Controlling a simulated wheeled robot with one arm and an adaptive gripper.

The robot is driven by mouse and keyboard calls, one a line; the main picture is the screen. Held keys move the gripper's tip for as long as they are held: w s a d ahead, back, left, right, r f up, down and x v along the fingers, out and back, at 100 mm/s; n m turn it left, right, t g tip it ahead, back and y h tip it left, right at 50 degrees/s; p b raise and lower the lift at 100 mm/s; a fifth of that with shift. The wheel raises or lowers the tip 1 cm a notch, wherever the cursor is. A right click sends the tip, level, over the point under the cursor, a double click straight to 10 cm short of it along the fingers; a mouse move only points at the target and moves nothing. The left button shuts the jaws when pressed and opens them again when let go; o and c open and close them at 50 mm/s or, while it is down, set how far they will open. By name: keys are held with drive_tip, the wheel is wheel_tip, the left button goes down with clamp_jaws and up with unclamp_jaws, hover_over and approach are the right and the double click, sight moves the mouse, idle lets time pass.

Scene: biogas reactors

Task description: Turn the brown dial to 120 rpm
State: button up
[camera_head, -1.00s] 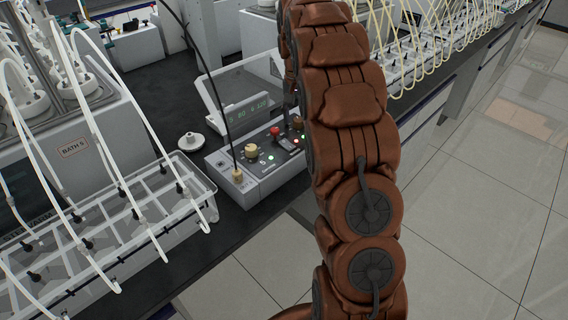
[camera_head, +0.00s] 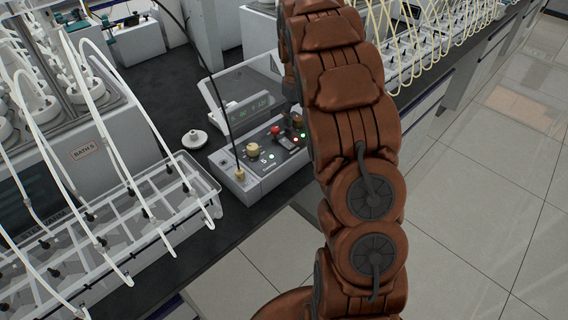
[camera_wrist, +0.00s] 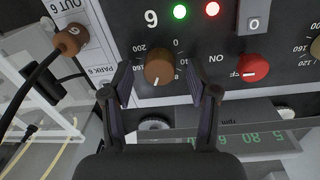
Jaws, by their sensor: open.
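The brown dial (camera_wrist: 159,66) is on the dark panel in the wrist view, where the lettering appears upside down. Its white pointer line faces the bottom of the picture, near the scale's lower end; the nearest number is too small to read surely. My gripper (camera_wrist: 160,80) is open, with one finger to each side of the dial and visible gaps between. In the head view the control box (camera_head: 225,172) stands at the bench edge, and my arm hides part of its right side and most of my gripper.
A red knob (camera_wrist: 251,67) sits right of the brown dial, with a grey switch (camera_wrist: 253,17) above it. A brown plug (camera_wrist: 71,40) with a black cable is at left. The green display (camera_wrist: 245,140) lies below. A clear tube rack (camera_head: 165,215) stands left of the box.

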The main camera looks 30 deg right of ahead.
sight(296, 118)
drive_tip(key=n+p, duration=0.2)
drive_tip(key=n, duration=0.1)
drive_tip(key=shift+r+n+p, duration=0.15)
drive_tip(key=shift+n+p, duration=0.15)
drive_tip(key=shift+p, duration=0.05)
drive_tip(key=shift+r, duration=0.1)
drive_tip(key=r+b, duration=0.1)
drive_tip(key=r, duration=0.3)
drive_tip(key=r+b, duration=0.1)
drive_tip(key=r, duration=0.2)
drive_tip(key=shift+a+r+b, duration=0.1)
drive_tip(key=shift+a+b, duration=0.15)
drive_tip(key=shift+b, duration=0.05)
drive_tip(key=shift+s+a+r, duration=0.15)
drive_tip(key=shift+s+a, duration=0.05)
drive_tip(key=shift+s, duration=0.05)
drive_tip(key=s+a+m, duration=0.1)
drive_tip(key=s+a, duration=0.8)
drive_tip(key=s, duration=0.2)
drive_tip(key=s+a+m+g+b, duration=0.1)
drive_tip(key=s+a+m, duration=0.1)
drive_tip(key=s+a, duration=0.7)
drive_tip(key=s, duration=0.3)
drive_tip(key=shift+r+m+y, duration=0.3)
drive_tip(key=shift+r, duration=0.05)
drive_tip(key=shift+s, duration=0.1)
